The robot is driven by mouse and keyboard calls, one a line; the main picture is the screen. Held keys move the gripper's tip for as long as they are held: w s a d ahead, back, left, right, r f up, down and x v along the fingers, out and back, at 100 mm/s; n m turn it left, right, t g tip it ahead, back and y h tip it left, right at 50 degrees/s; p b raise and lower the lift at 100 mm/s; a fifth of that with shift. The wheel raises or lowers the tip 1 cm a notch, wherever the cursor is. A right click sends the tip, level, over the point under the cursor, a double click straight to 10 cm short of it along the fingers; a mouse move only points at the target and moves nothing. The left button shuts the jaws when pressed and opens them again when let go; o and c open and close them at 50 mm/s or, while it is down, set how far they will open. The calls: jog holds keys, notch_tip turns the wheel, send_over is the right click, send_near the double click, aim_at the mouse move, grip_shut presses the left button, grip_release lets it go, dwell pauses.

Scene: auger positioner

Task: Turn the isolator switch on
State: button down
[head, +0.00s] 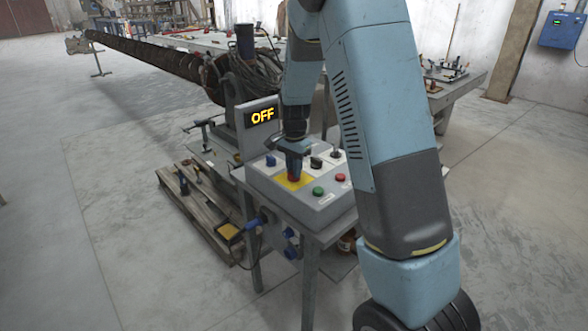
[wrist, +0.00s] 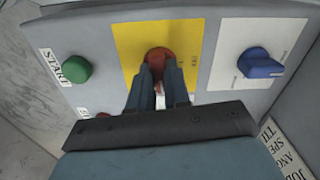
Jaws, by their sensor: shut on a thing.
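The isolator switch is a red rotary knob (head: 293,178) on a yellow plate (head: 306,182) on top of the grey control box (head: 329,212). The wrist view shows the red knob (wrist: 158,53) in the middle of the yellow plate (wrist: 126,45). My gripper (head: 293,170) points down onto it. In the wrist view my gripper's fingers (wrist: 159,68) are shut on the knob's grip, which they partly hide. The knob's exact angle is hard to tell. The display (head: 262,115) behind the box reads OFF in yellow letters.
Near the switch are a blue knob (wrist: 256,64), a green START button (wrist: 77,68), a red button (head: 340,177) and a black knob (head: 316,162). A long auger (head: 150,53) lies behind. A wooden pallet (head: 203,205) lies at left; open floor is beyond it.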

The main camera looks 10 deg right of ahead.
jog(key=shift+m, duration=0.6)
jog(key=c, duration=1.1)
grip_release()
notch_tip(320, 180, up, 14)
jog(key=shift+f, duration=0.15)
